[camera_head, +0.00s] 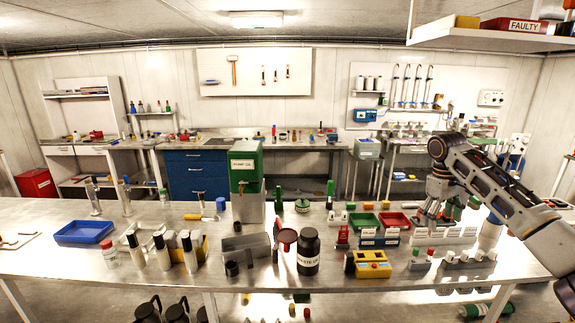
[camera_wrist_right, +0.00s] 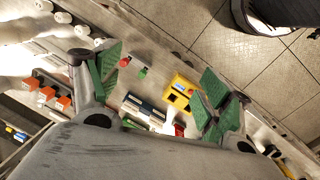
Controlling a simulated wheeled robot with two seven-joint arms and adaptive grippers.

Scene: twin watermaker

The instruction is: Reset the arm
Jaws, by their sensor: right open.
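My right arm comes in from the right edge in the head view. Its gripper (camera_head: 428,220) points down above the right part of the metal workbench (camera_head: 340,275), beside the red tray (camera_head: 394,220). In the right wrist view the two green-padded fingers of this gripper (camera_wrist_right: 160,86) are spread wide apart, with nothing held between them. The yellow device (camera_head: 373,265) stands on the bench to the left of the gripper and also shows between the fingers in the wrist view (camera_wrist_right: 181,90). My left gripper is in neither view.
A green tray (camera_head: 363,220), a dark jar (camera_head: 308,252), a green dispenser (camera_head: 246,165) and a blue tray (camera_head: 84,232) stand on the bench. Small racks (camera_head: 466,259) line its right front. A shelf (camera_head: 490,37) overhangs at upper right. Bare metal shows along the front.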

